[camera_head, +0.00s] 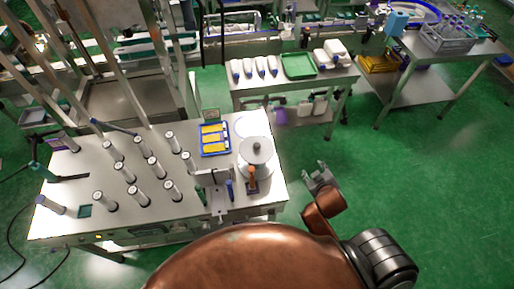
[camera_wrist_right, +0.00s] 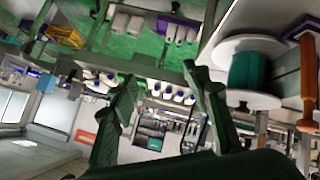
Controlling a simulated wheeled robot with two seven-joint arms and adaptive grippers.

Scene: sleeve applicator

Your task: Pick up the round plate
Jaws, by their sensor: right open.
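A round pale plate (camera_head: 257,150) with a dark knob at its centre lies at the right end of the white worktable. In the right wrist view, a white round flange (camera_wrist_right: 250,43) tops a green-wound reel at the upper right; I take it to be the same plate. My right gripper (camera_head: 320,178) is off the table's right edge, to the right of and apart from the plate. Its two fingers (camera_wrist_right: 162,80) are spread with nothing held between them. My left gripper is not in view.
The worktable (camera_head: 75,225) carries several upright white cylinders (camera_head: 155,167) and a blue tray with yellow pieces (camera_head: 214,138). An orange-brown handle (camera_head: 252,178) stands right in front of the plate. A second table with a green tray (camera_head: 298,65) is behind. Green floor is clear to the right.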

